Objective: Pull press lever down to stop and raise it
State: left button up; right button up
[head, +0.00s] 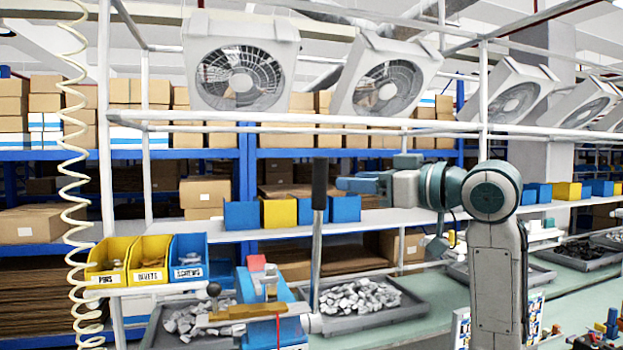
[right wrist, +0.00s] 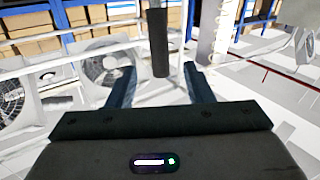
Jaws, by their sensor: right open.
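The press lever (head: 319,190) stands upright in the head view, with a black grip on top of a metal rod. The rod runs down to the blue press (head: 262,305) on the bench. My right gripper (head: 340,185) is open, reaching in from the right, with its blue fingertips close to the lever's black grip. In the right wrist view the black grip (right wrist: 160,50) lines up between the two open fingers (right wrist: 159,72). I cannot tell whether it is inside the jaws or just beyond the tips. My left gripper is not in view.
Grey trays of metal parts (head: 375,320) lie behind and beside the press. Yellow and blue labelled bins (head: 148,262) stand at the left beside a coiled hose (head: 78,180). A shelf with small bins (head: 345,210) runs behind the lever. White fans (head: 240,60) hang above.

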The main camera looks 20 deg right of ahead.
aim_at(326, 177)
jog(key=p+x, duration=0.5)
jog(key=x, duration=0.4)
jog(key=shift+w+a+r, duration=0.1)
jog(key=shift+w+a, duration=0.05)
jog(key=shift+w+a+f+p, duration=0.25)
jog(key=shift+w+a+p, duration=0.15)
jog(key=shift+w, duration=0.2)
jog(key=shift+d, duration=0.1)
grip_shut()
